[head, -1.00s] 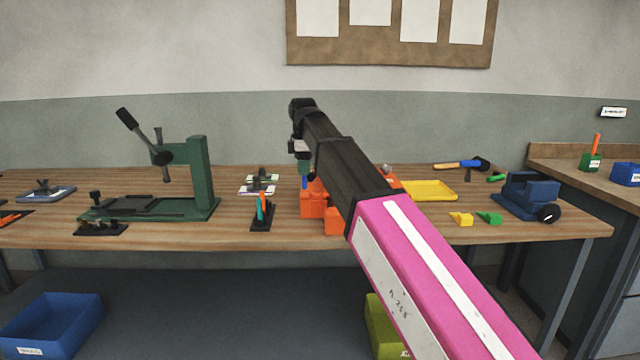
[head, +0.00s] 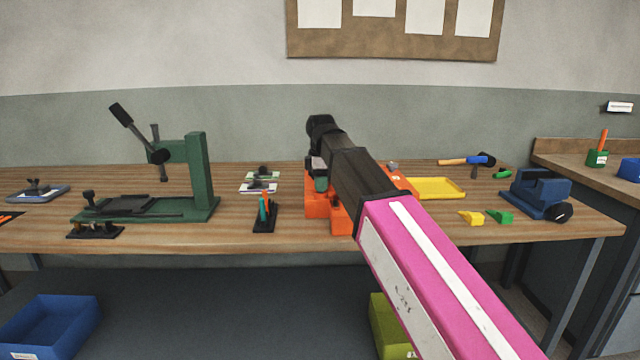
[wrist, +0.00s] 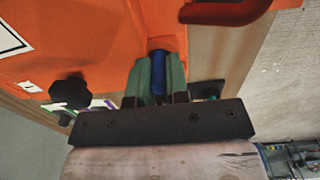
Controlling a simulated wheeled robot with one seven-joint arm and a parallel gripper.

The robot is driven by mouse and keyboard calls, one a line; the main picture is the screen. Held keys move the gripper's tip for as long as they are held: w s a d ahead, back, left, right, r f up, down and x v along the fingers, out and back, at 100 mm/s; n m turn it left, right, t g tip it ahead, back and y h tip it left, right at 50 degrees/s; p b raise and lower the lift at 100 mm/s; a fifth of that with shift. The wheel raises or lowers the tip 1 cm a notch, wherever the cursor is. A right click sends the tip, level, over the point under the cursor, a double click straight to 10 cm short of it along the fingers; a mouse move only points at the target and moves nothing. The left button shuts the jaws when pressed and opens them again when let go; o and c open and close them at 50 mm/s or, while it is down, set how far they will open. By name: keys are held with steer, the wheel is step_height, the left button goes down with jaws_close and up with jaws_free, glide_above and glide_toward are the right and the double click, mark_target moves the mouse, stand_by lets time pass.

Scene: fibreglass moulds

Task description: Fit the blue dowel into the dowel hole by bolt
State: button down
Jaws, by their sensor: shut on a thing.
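My gripper (wrist: 160,66) has green fingers and is shut on the blue dowel (wrist: 158,82) in the wrist view. The dowel's far end points at the orange mould (wrist: 60,48). I cannot tell whether it touches the mould or has entered a hole. The dowel hole itself cannot be made out. A black knob-like part (wrist: 70,92) shows to the left of the fingers; I cannot tell if it is the bolt. In the head view my gripper (head: 319,185) is low over the left part of the orange mould (head: 316,206), and the dowel is hidden there.
A green press (head: 200,175) stands left on the bench. A small black stand (head: 264,220) holding an orange and a teal piece is just left of the mould. A yellow tray (head: 440,188), wedges and a blue vise (head: 540,192) lie to the right.

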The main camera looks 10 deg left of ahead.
steer(key=shift+f, duration=0.15)
steer(key=c, duration=1.1)
jaws_free()
step_height(320, 180, up, 12)
